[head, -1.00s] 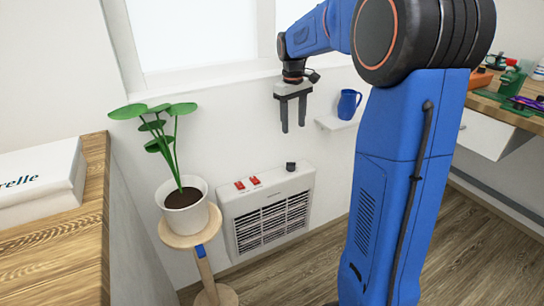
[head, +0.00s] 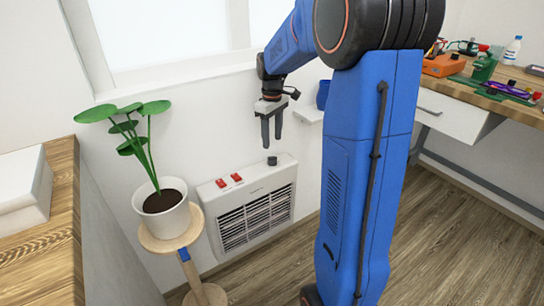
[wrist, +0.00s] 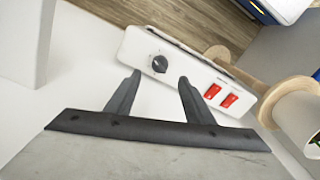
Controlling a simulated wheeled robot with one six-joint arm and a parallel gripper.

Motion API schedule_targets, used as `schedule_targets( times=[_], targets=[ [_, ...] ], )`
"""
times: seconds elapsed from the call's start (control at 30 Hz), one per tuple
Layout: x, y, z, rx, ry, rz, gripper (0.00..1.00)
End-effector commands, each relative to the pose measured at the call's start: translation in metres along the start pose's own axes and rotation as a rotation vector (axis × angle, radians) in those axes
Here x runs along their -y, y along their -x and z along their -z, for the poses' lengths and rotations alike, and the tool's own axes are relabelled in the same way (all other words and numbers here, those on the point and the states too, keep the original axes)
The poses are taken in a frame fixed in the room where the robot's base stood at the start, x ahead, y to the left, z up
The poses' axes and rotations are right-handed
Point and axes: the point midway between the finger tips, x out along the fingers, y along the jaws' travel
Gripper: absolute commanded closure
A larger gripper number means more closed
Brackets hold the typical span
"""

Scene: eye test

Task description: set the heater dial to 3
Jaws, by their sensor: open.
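The white heater (head: 250,208) hangs low on the wall, with a dark grille on its front and red switches (head: 229,180) on its top. Its black dial (head: 272,160) stands at the right end of the top. In the wrist view the dial (wrist: 159,64) has a pale mark, but I cannot read any numbers around it. My gripper (head: 271,141) is open and empty, pointing down just above the dial. In the wrist view its fingertips (wrist: 160,75) lie on either side of the dial, apart from it.
A potted plant (head: 163,207) on a wooden stand (head: 160,244) is left of the heater. A cluttered workbench (head: 520,108) is at right. Wooden floor (head: 275,268) is free below the heater.

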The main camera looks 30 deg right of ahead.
Motion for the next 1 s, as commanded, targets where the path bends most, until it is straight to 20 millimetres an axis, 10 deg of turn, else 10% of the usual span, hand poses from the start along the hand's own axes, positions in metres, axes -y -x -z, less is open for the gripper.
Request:
schedule_targets(
  times=[0.5, 0.93, 1.0],
  targets=[
    [0.0, -0.078, 0.0, 0.001, 0.0, 0.001, 0.52],
    [0.0, -0.087, 0.0, 0.0, 0.0, 0.0, 0.52],
    [0.0, -0.087, 0.0, 0.0, 0.0, 0.0, 0.64]
  ],
)
